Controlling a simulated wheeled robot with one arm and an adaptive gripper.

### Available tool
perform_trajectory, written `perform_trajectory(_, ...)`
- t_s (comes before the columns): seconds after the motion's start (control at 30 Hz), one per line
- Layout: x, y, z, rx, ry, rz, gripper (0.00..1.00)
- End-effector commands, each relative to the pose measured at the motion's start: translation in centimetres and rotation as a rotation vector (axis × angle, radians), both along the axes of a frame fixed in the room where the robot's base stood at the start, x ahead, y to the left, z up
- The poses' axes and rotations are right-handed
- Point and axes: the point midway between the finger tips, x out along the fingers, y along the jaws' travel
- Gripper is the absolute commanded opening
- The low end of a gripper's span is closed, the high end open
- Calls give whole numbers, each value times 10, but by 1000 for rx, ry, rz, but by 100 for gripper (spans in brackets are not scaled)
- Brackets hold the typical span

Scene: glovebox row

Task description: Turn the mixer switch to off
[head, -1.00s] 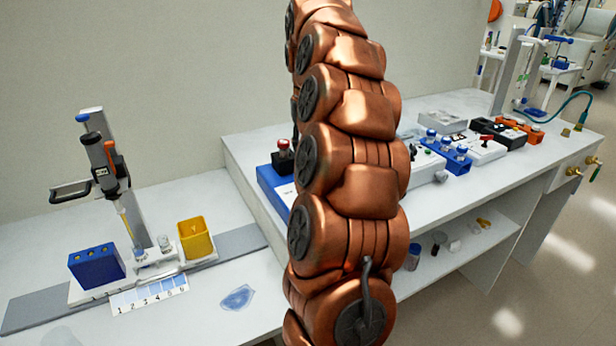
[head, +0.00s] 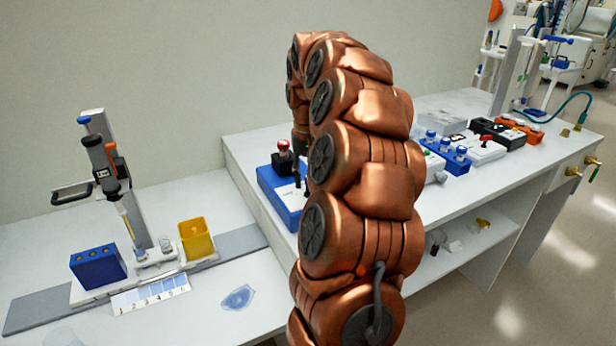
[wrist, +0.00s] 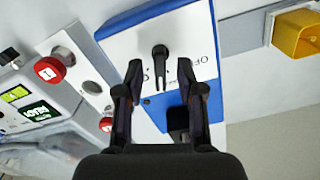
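A blue box with a white top panel, seemingly the mixer (wrist: 207,22), fills the top middle of the wrist view. It also stands on the raised bench in the head view (head: 270,187), partly behind my arm. Its black switch (wrist: 160,56) stands on the panel, its narrow handle pointing down the picture toward my gripper. Partly hidden lettering beginning "OF" is right of the switch. My gripper (wrist: 160,76) is open, one finger on each side of the switch handle, with visible gaps; contact cannot be seen. In the head view my arm hides most of the gripper.
A device with a green display (wrist: 38,112) and red knobs (wrist: 50,68) lies left of the box in the wrist view. A yellow bin (head: 196,240) and a pipette stand (head: 130,190) are on the lower bench at left. Blue-capped bottles (head: 445,147) stand right of my arm.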

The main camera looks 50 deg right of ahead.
Motion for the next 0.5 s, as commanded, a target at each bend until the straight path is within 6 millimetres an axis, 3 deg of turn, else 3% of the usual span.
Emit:
perform_trajectory(0.13,0,0,0,1,1,0,35)
perform_trajectory(0.5,0,0,0,1,1,0,0)
